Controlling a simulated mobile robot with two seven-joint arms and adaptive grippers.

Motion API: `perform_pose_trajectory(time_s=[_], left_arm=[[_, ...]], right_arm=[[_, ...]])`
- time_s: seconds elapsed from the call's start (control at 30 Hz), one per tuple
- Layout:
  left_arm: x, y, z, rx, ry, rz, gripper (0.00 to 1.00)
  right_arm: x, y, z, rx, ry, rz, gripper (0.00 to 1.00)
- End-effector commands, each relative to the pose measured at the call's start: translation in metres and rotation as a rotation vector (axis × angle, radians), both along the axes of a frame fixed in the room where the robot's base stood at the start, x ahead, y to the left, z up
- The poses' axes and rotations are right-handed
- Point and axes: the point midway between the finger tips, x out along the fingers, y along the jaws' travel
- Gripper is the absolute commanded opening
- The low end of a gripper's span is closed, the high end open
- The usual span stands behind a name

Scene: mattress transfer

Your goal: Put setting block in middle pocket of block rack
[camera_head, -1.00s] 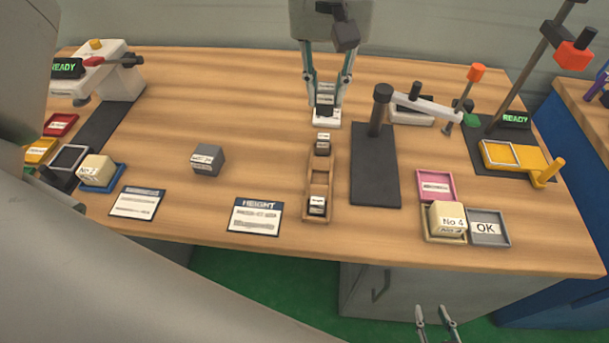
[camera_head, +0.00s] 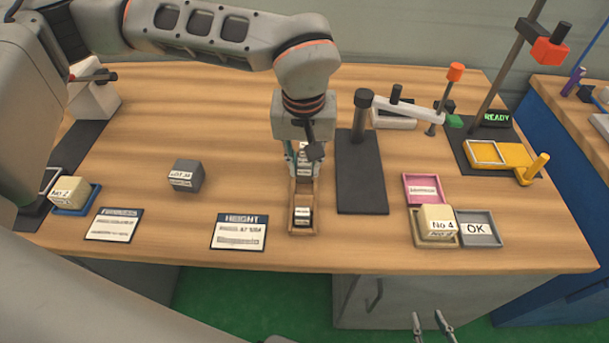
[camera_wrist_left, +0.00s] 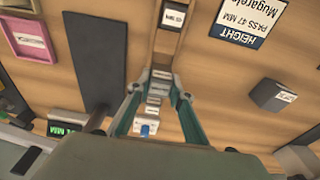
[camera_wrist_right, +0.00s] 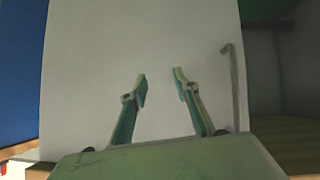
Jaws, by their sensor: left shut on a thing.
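The wooden block rack (camera_head: 291,228) stands near the table's front edge, with a dark labelled block (camera_head: 302,217) in its front pocket. That block also shows in the left wrist view (camera_wrist_left: 174,16). My left gripper (camera_head: 303,172) points down over the middle and back part of the rack. It is shut on a small labelled setting block (camera_wrist_left: 160,83), between the fingertips in the left wrist view. The fingers partly hide the block and the pockets, so I cannot tell whether it is seated. My right gripper (camera_head: 433,322) is open and empty, in front of the table.
A black stand (camera_head: 361,180) is close to the rack's right. A height card (camera_head: 240,232) and grey block (camera_head: 187,175) lie to its left. Pink (camera_head: 424,188) and grey (camera_head: 480,242) trays and a No 4 block (camera_head: 438,221) are farther right.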

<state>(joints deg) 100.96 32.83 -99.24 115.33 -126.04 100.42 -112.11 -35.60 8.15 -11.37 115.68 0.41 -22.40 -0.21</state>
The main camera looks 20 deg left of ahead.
Motion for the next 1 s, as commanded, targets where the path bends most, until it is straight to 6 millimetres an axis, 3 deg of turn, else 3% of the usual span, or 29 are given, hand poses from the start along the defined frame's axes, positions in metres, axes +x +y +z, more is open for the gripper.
perform_pose_trajectory(time_s=[0.27, 0.67, 0.7, 0.73, 1.0], left_arm=[[-0.001, 0.000, -0.038, 0.000, 0.004, 0.000, 0.00], [-0.001, 0.000, -0.042, 0.001, 0.001, -0.001, 0.00], [-0.001, 0.000, -0.042, 0.001, 0.002, -0.001, 0.28], [-0.001, 0.000, -0.042, 0.000, 0.002, 0.000, 0.36], [-0.001, 0.000, -0.042, 0.000, 0.002, 0.000, 0.37]], right_arm=[[-0.004, 0.000, -0.005, -0.002, 0.007, 0.001, 0.30], [-0.005, 0.000, -0.006, -0.002, 0.009, 0.000, 0.30], [-0.005, 0.000, -0.005, -0.002, 0.009, -0.001, 0.30], [-0.005, 0.000, -0.005, -0.002, 0.009, -0.001, 0.30], [-0.006, 0.000, -0.007, -0.003, 0.012, -0.001, 0.30]])
